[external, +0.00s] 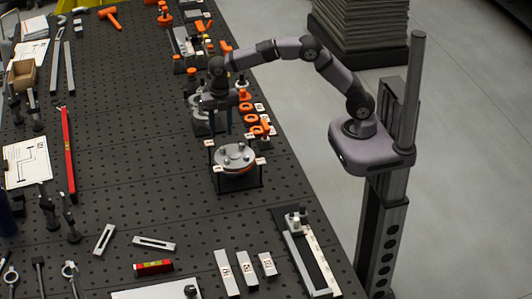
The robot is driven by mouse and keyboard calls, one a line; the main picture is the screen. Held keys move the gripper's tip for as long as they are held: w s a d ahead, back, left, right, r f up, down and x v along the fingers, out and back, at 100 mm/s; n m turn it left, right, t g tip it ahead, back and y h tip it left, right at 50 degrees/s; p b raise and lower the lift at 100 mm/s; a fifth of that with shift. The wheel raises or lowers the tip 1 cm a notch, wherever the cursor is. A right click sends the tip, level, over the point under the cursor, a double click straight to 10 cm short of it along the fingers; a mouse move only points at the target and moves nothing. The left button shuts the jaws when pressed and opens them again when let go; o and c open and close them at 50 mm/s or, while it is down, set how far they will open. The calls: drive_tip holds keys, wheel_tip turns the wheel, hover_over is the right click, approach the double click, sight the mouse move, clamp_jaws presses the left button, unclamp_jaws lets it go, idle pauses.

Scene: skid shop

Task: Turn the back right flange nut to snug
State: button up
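A round silver flange (235,157) sits on a dark stand with small white labels around it. Several small nuts or studs stand on its top face. They are too small here to single out the back right nut or tell how tight any is. My gripper (218,121) points down just behind and slightly left of the flange, over the bench. It appears apart from the flange. Its fingertips are dark and small against the dark bench, so I cannot tell whether they are open or shut or hold anything.
Orange parts (249,113) stand close right of my gripper. A red level (68,155) lies at left. Labelled metal blocks (247,270) and a rail fixture (306,255) lie in front. The perforated bench (140,180) is clear left of the flange.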

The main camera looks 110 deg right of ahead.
sight(222, 147)
drive_tip(key=shift+f+p, duration=0.9)
drive_tip(key=shift+f, duration=2.3)
clamp_jaws()
